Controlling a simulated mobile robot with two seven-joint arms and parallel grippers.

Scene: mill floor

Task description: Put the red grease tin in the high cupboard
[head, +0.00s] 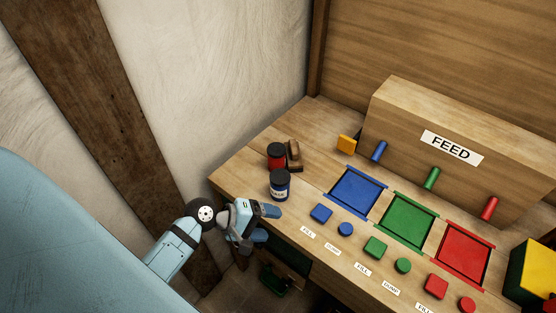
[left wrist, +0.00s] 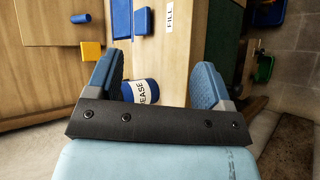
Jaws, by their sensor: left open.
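The red grease tin (head: 276,157), with a dark lid, stands upright on the bench near its back left corner. A blue tin (head: 279,186) with a white label stands just in front of it, nearer to me. My left gripper (head: 266,223) is open and empty at the bench's front left edge, close to the blue tin. In the left wrist view, the blue tin (left wrist: 148,91) shows beyond and between the open fingers (left wrist: 160,78); I cannot make out the red tin there. The high cupboard is not recognisable in either view. My right gripper is not in view.
A brown wooden block (head: 294,156) stands right beside the red tin. Blue, green and red trays (head: 357,191), coloured buttons and a wooden FEED box (head: 455,130) fill the bench to the right. A plaster wall (head: 230,70) and timber post rise at left.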

